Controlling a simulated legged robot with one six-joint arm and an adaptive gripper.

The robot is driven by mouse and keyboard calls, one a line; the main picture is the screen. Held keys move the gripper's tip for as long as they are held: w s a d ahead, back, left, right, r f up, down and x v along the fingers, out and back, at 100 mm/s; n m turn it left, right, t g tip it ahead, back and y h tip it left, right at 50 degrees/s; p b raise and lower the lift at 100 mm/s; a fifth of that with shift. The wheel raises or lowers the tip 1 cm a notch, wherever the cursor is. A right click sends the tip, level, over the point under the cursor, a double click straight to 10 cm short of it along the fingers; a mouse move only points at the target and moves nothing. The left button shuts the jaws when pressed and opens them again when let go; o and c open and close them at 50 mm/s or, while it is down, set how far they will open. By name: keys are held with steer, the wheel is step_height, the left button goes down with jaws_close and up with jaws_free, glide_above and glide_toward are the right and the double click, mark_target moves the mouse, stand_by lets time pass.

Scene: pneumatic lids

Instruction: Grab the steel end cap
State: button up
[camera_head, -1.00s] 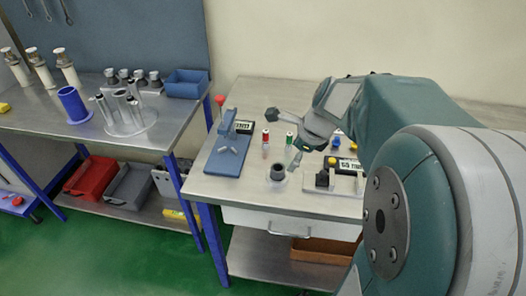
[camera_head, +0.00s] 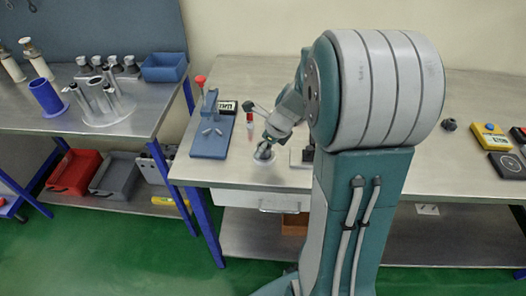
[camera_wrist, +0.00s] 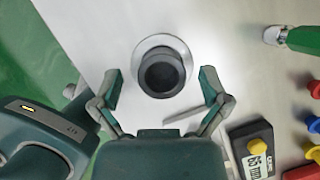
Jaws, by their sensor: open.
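A dark grey round piece (camera_wrist: 162,74) with a hollow-looking top stands on a pale round base (camera_wrist: 176,42) in the wrist view. It is probably the steel end cap, but its dark look does not make the steel certain. My gripper (camera_wrist: 161,77) is open, with one finger to the left and one to the right of the piece, both apart from it. In the head view my gripper (camera_head: 265,148) is low over the pale base (camera_head: 259,162) near the table's front edge, and hides most of the piece.
A blue fixture (camera_head: 214,133) and a red-capped bottle (camera_head: 250,126) stand to the left and behind. A display block with a yellow knob (camera_wrist: 254,150) lies close to my right finger. Several grey-topped parts (camera_head: 113,63) stand on the left bench.

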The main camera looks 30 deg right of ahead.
steer(key=shift+w+d+f, duration=0.1)
steer(key=shift+w+f, duration=0.05)
steer(key=shift+f, duration=0.3)
steer(key=shift+c, duration=0.2)
jaws_close()
